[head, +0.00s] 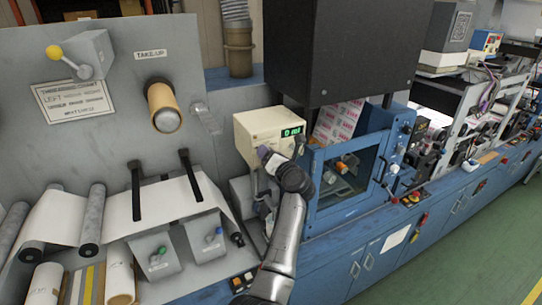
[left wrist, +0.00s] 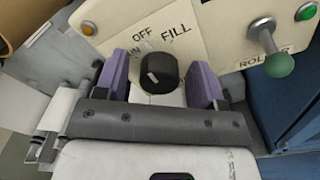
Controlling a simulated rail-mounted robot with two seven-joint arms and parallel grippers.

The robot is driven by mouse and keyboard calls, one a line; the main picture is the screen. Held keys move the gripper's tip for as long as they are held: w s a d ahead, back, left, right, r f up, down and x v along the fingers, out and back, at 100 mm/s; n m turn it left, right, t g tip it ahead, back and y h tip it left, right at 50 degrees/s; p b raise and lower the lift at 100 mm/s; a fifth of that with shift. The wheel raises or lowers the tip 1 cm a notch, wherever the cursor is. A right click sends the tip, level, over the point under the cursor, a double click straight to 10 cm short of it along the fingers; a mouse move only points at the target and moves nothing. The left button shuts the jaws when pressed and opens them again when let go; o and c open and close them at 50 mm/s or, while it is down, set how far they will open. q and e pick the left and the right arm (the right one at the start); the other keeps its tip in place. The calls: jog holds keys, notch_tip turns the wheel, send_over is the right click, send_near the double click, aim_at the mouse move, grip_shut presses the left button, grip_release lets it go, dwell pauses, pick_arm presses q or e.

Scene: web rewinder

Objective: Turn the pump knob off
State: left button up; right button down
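The pump knob (left wrist: 160,73) is a round black knob with a white pointer mark. It sits on a cream panel (left wrist: 205,45) with the labels OFF, FILL and a partly covered one around it. My left gripper (left wrist: 159,85) is open, with one purple finger on each side of the knob and visible gaps between. I cannot tell how deep the fingertips reach. In the head view my left gripper (head: 266,158) is at the front of the cream box (head: 262,127) with a green display, and it hides the knob there. My right gripper is not in view.
A green-tipped lever (left wrist: 279,63) marked ROLLER is right of the knob. An orange button (left wrist: 88,28) is at upper left. In the head view a blue-framed cabinet (head: 345,205) stands close right of the gripper. A grey panel (head: 120,85) with rollers is at left.

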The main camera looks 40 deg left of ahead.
pick_arm(q)
jog(key=b+v, duration=0.3)
jog(key=v, duration=0.9)
jog(key=shift+r, duration=0.1)
dwell(0.5)
